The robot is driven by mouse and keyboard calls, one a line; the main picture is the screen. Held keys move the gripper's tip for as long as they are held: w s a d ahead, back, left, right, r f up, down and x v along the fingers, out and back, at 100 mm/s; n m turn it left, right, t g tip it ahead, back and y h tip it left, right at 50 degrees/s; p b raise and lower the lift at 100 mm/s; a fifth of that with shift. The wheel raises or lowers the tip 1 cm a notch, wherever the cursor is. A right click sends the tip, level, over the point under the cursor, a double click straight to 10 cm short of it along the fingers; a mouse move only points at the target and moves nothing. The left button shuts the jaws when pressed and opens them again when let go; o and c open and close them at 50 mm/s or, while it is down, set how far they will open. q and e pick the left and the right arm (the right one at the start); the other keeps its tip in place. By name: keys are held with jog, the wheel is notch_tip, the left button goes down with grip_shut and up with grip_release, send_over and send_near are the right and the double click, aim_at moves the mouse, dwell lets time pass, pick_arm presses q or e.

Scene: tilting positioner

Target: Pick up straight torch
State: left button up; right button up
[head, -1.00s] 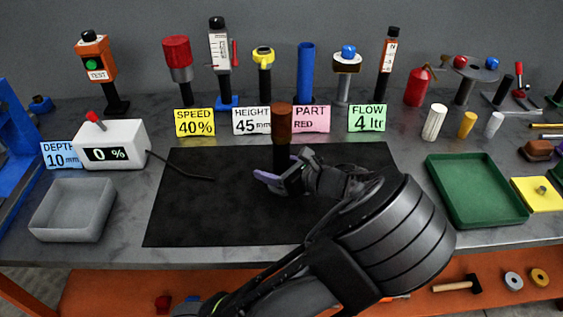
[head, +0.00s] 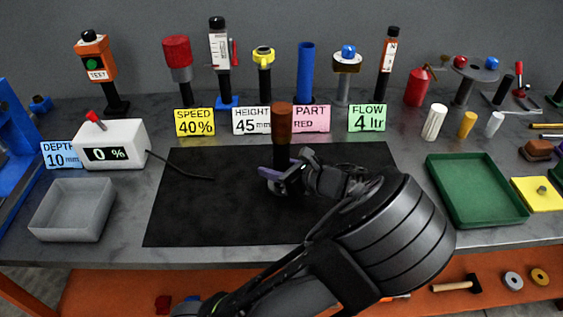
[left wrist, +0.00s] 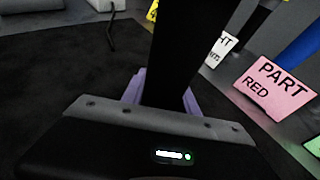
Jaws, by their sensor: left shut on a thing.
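The straight torch (head: 282,124) appears to be the upright tool with a brown cylindrical top and a black shaft, standing over the black mat (head: 190,222) in the head view. My left gripper (head: 281,170), with purple fingers, is shut on the lower part of the black shaft. In the left wrist view the black shaft (left wrist: 182,50) rises between the purple fingers (left wrist: 162,92). The fingers partly hide the shaft's lower end, so I cannot tell whether it touches the mat. My right gripper is not in view.
Label cards, such as the pink PART RED card (head: 311,119), stand behind the mat, with several posts and devices behind them. A white display box (head: 110,145) and grey tray (head: 72,210) are at left. A green tray (head: 477,190) is at right. Much of the mat is clear.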

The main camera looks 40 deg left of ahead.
pick_arm(q)
grip_shut()
jog(key=shift+r, duration=0.1)
dwell(0.8)
